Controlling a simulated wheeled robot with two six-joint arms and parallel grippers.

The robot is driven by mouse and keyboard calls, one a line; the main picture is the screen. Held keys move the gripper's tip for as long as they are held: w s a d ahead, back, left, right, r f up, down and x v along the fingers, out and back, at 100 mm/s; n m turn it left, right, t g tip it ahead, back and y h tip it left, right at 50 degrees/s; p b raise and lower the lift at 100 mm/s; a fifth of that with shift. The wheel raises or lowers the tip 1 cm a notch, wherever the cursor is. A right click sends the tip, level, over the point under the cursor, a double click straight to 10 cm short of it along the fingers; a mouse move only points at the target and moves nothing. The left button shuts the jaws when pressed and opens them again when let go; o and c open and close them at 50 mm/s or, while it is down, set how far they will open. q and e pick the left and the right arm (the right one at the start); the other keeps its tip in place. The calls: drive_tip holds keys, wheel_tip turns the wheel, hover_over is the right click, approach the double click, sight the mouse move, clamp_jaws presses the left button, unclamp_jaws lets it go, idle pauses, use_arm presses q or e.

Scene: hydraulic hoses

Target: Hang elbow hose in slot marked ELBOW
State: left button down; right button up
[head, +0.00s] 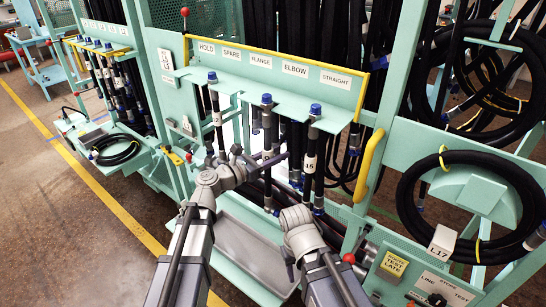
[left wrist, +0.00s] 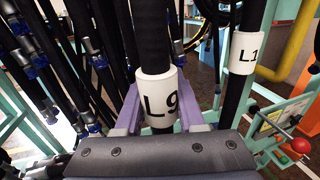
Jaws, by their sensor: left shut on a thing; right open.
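My left gripper (head: 276,158) is shut on a black hose with a blue cap (head: 266,99). In the left wrist view a white L9 tag (left wrist: 160,103) on this hose sits between the purple fingers (left wrist: 158,118). The hose is upright, its cap at the shelf's front edge below the FLANGE and ELBOW labels; I cannot tell if it sits in a slot. The ELBOW label (head: 295,69) is on the yellow-topped sign strip. My right gripper (head: 322,237) is low at the right, open; its fingers are hard to make out.
A tagged hose (head: 309,164) hangs close right of the held one, below STRAIGHT; its tag also shows in the left wrist view (left wrist: 244,52). Another capped hose (head: 213,78) hangs at the left. Black hoses crowd behind. A coiled L17 hose (head: 410,200) hangs at the right.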

use_arm(q)
drive_tip(key=w+d, duration=0.2)
drive_tip(key=shift+w+f, duration=0.2)
drive_tip(key=shift+w, duration=0.15)
idle(0.4)
idle(0.4)
drive_tip(key=shift+c, duration=2.2)
unclamp_jaws()
drive_tip(key=v, duration=0.8)
